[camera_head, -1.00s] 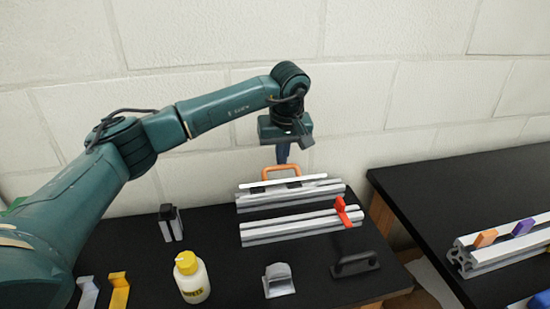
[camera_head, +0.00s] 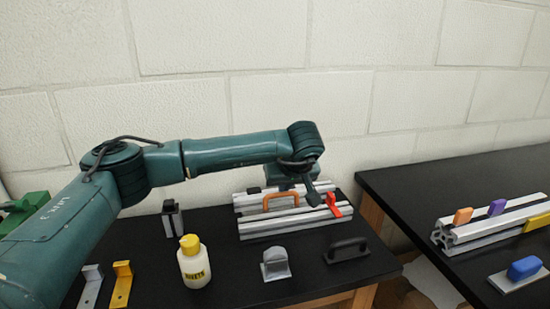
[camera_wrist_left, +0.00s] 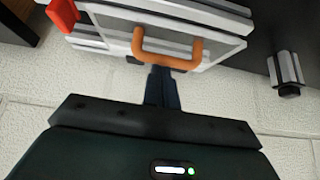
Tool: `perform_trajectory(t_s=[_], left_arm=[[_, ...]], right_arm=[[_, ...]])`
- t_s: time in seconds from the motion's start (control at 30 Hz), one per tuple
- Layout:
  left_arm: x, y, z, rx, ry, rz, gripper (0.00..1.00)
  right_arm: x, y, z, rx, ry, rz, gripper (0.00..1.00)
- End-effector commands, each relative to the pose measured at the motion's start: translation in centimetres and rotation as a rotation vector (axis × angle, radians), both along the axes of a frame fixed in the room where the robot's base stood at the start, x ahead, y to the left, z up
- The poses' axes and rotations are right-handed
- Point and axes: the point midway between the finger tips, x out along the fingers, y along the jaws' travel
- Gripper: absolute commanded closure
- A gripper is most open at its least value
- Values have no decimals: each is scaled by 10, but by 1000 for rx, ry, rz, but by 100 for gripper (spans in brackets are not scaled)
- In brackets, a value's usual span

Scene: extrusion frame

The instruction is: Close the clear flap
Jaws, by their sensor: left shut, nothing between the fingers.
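The clear flap (camera_wrist_left: 222,48) shows in the left wrist view as a see-through panel with a pale edge and an orange handle (camera_wrist_left: 168,60). In the head view the handle (camera_head: 281,197) stands over the aluminium extrusion frame (camera_head: 265,228), between its rear and front rails; the panel itself is hard to make out there. A red latch-like piece (camera_head: 333,205) sits at the frame's right end. My left gripper (camera_wrist_left: 162,72) is shut and empty, its fingertips close by the handle and panel edge; I cannot tell whether they touch. My right gripper is not in view.
A yellow-capped bottle (camera_head: 194,262), a grey bracket (camera_head: 275,264) and a black handle (camera_head: 346,250) stand in front of the frame on the black table (camera_head: 225,285). A dark upright block (camera_head: 172,218) is to its left. A second table (camera_head: 400,195) stands at right.

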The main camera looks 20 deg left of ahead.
Motion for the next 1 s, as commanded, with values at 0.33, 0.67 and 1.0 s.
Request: perform_trajectory(t_s=[0.33,0.67,1.0], left_arm=[[-9,-6,-19,-2,1,1,100],[-12,-8,-24,-1,5,0,100],[-12,-8,-26,-2,9,0,100]], right_arm=[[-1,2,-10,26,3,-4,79],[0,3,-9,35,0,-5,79],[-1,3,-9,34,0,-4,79]])
